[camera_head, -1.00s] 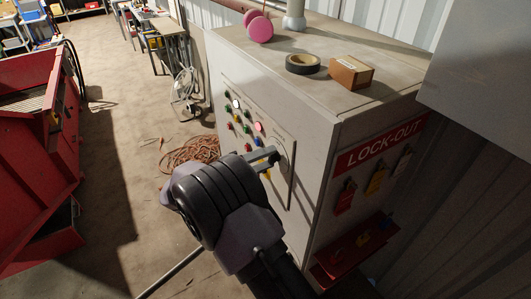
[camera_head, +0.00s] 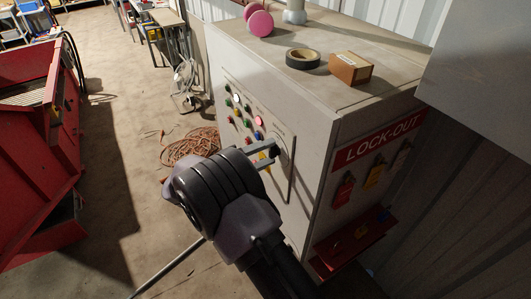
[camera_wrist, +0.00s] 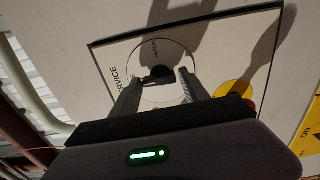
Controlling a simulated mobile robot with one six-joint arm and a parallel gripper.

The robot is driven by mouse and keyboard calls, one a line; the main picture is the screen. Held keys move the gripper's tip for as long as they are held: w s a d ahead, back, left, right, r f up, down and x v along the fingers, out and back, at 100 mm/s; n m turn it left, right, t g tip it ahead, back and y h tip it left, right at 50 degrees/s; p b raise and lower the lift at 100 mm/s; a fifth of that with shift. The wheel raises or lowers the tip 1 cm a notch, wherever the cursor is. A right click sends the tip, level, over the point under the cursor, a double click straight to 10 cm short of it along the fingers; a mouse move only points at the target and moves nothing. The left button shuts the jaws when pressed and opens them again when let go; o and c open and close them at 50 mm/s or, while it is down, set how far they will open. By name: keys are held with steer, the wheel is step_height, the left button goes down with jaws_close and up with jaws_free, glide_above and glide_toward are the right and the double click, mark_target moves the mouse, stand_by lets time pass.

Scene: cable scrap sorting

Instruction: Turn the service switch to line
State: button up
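The service switch is a black knob (camera_wrist: 160,75) on a pale round dial (camera_wrist: 152,58) with printed lettering, inside a dark-outlined plate. The word SERVICE reads along the left of the dial. My gripper (camera_wrist: 160,78) is at the dial with its two fingers apart, one on each side of the knob. The left fingertip is close to the knob; a gap shows at the right fingertip. In the head view my gripper (camera_head: 274,151) reaches the dial (camera_head: 284,150) on the cabinet's panel, and the fingers partly hide the knob. The knob's exact pointing direction is unclear.
The grey cabinet (camera_head: 310,150) carries several coloured buttons and lamps (camera_head: 240,115) left of the dial. A yellow-backed button (camera_wrist: 234,92) is close to my right finger. Tape (camera_head: 303,58) and a small box (camera_head: 351,68) lie on top. A LOCK-OUT sign (camera_head: 380,142) is on the right face.

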steer(key=shift+o, duration=1)
steer(key=p+v, duration=0.1)
steer(key=v, duration=1.6)
steer(key=shift+a, duration=0.2)
steer(key=shift+s, duration=0.2)
